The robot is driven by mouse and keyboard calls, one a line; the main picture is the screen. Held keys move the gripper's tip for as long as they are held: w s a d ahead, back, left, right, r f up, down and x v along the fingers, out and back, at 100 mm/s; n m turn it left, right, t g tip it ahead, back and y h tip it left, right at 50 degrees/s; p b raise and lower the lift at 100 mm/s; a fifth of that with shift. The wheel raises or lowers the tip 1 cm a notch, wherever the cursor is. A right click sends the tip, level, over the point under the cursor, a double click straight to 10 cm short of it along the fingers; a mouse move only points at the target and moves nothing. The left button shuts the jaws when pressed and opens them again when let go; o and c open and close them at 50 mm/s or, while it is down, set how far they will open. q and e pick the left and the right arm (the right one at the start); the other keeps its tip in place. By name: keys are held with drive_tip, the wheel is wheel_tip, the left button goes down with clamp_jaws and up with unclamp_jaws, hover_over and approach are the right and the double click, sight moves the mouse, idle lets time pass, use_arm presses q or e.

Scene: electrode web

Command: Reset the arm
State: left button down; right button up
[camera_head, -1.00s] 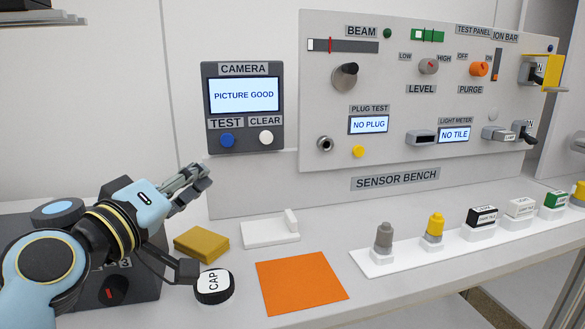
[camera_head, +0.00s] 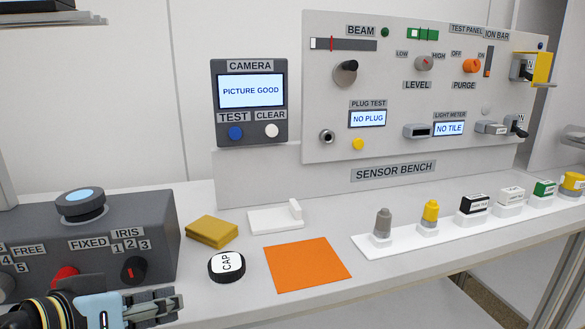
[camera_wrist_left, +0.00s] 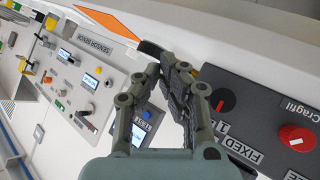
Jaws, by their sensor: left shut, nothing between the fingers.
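My left gripper (camera_head: 160,306) is at the lower left of the head view, in front of the dark camera box (camera_head: 128,215). It is shut and empty. In the left wrist view its closed fingers (camera_wrist_left: 172,62) point up the picture, with the dark box and its red knob (camera_wrist_left: 297,137) to their right. The black-and-white cap (camera_head: 227,265) lies on the bench, apart from the gripper. My right gripper does not show.
An orange mat (camera_head: 293,266), a yellow block (camera_head: 212,231) and a white holder (camera_head: 275,219) are on the bench. A white strip (camera_head: 400,245) with several plugs and tiles runs to the right. The sensor panel (camera_head: 400,65) and the camera screen unit (camera_head: 250,105) stand behind.

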use_arm(q)
drive_tip(key=s+a+f+m+g+y, duration=0.1)
drive_tip(key=s+a+f+g+y, duration=0.15)
drive_tip(key=s, duration=0.35)
drive_tip(key=s+a+f+g+y, duration=0.1)
drive_tip(key=s+a+f+g, duration=0.1)
drive_tip(key=s+a, duration=0.35)
drive_tip(key=s+a+f+m+g+y, duration=0.1)
drive_tip(key=s+a+f+g+y, duration=0.1)
drive_tip(key=s, duration=0.6)
drive_tip(key=s+a+f+g, duration=0.1)
drive_tip(key=a+f, duration=0.1)
drive_tip(key=f, duration=1.1)
drive_tip(key=s+a+f+g, duration=0.1)
drive_tip(key=f, duration=1.2)
drive_tip(key=s+a+f+n+g, duration=0.1)
drive_tip(key=s+f, duration=1.5)
drive_tip(key=s, duration=0.2)
